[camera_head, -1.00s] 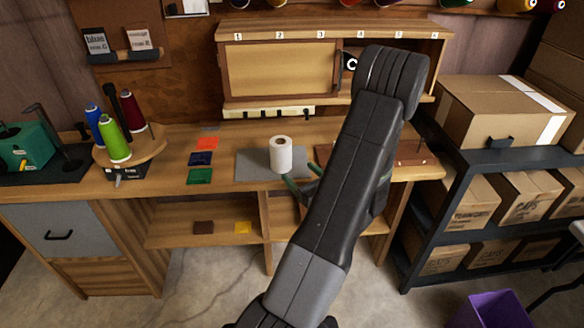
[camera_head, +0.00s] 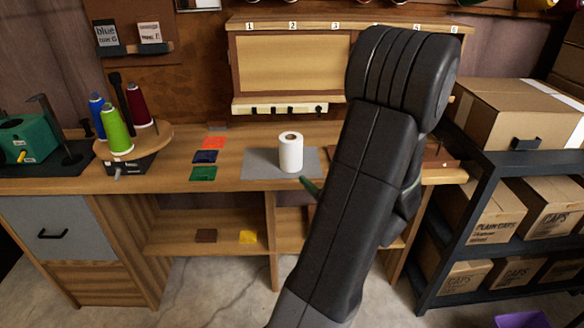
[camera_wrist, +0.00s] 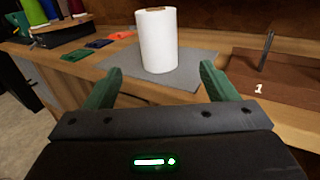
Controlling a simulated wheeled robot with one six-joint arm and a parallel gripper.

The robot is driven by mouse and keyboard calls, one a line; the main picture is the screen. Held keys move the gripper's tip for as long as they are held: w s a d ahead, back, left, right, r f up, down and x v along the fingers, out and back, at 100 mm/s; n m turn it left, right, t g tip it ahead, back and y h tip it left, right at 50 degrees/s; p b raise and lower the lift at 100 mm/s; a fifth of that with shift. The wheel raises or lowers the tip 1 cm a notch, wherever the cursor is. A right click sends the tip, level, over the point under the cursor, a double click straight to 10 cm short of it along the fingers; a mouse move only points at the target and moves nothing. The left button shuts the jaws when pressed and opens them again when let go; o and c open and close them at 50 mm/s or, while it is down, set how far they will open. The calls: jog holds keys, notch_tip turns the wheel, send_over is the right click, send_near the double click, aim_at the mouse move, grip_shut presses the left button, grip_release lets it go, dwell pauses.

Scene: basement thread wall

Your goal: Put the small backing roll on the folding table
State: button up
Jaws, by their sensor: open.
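The small backing roll (camera_head: 290,152) is a white upright roll with a hole in its top. It stands on a grey mat (camera_head: 258,164) on the wooden workbench. In the wrist view the roll (camera_wrist: 158,42) stands ahead, beyond and between the two green fingertips. My gripper (camera_wrist: 155,82) is open and empty, apart from the roll. In the head view my arm hides most of the gripper; one green finger (camera_head: 310,187) shows just below the roll at the bench edge. I cannot make out a folding table in these frames.
A thread stand (camera_head: 134,142) with several cones and coloured fabric squares (camera_head: 207,156) are left of the mat. A brown board (camera_wrist: 262,80) with a peg lies to the right. A dark shelf (camera_head: 490,158) with boxes stands right. A purple bin (camera_head: 522,320) is on the floor.

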aim_at(297, 157)
jog(key=x, duration=0.8)
jog(key=shift+w+a+r, duration=0.1)
jog(key=shift+w+a, duration=0.15)
jog(key=shift+w, duration=0.05)
jog(key=b+x, duration=0.1)
jog(key=x, duration=0.4)
jog(key=shift+a+f, duration=0.15)
jog(key=shift+f, duration=0.05)
jog(key=shift+r, duration=0.1)
jog(key=c, duration=1.2)
